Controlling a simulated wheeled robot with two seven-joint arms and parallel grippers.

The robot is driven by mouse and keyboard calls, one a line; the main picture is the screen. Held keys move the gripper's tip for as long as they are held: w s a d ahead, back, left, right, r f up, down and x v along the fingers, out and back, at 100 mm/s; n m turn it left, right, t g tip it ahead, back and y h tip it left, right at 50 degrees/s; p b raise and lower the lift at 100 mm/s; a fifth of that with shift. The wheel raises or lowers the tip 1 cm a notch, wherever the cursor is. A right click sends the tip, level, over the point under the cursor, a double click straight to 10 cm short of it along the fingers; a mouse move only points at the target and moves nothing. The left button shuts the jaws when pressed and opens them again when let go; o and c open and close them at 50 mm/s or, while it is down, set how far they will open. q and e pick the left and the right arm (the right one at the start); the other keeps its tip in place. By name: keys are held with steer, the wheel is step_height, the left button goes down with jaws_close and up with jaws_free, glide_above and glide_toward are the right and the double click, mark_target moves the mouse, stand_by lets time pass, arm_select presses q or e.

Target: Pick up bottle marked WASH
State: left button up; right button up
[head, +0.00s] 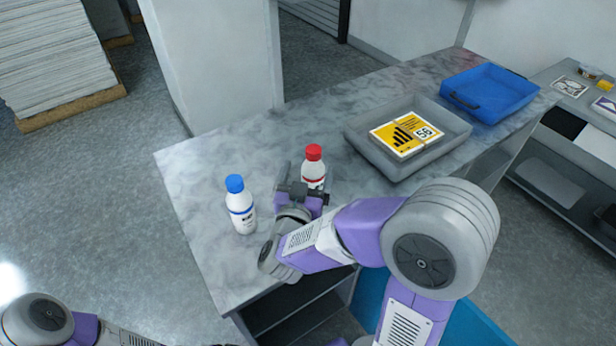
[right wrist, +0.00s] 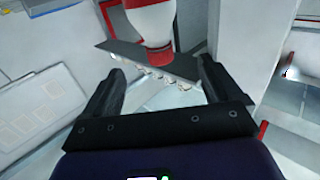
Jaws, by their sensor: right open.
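A white bottle with a red cap (head: 313,170) stands upright on the grey marbled counter (head: 215,150). A white bottle with a blue cap (head: 240,206) stands upright to its left, nearer the front edge. Their label text is too small to read. My right gripper (head: 303,188) is open, close in front of the red-capped bottle, and hides its lower part. In the right wrist view a red and white rounded body (right wrist: 155,25), apparently that bottle, shows beyond the open fingers (right wrist: 161,70); it is not gripped. My left gripper is out of view; only its arm shows at bottom left.
A grey tray (head: 365,153) with a yellow printed stack (head: 405,134) stands right of the bottles. A blue tray (head: 490,92) lies farther back. A white pillar (head: 220,60) rises behind the counter. The counter's left part is clear.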

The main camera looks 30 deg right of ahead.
mark_target(311, 177)
step_height(311, 177, down, 6)
steer(key=b, duration=0.2)
steer(key=shift+s+b, duration=0.15)
steer(key=shift+b, duration=0.15)
steer(key=shift+x, duration=0.8)
steer(key=b+x, duration=0.1)
steer(key=x, duration=0.5)
steer(key=shift+r+b, duration=0.15)
steer(key=shift+b, duration=0.2)
steer(key=shift+a, duration=0.1)
steer(key=c, duration=1.4)
steer(key=shift+r, duration=0.1)
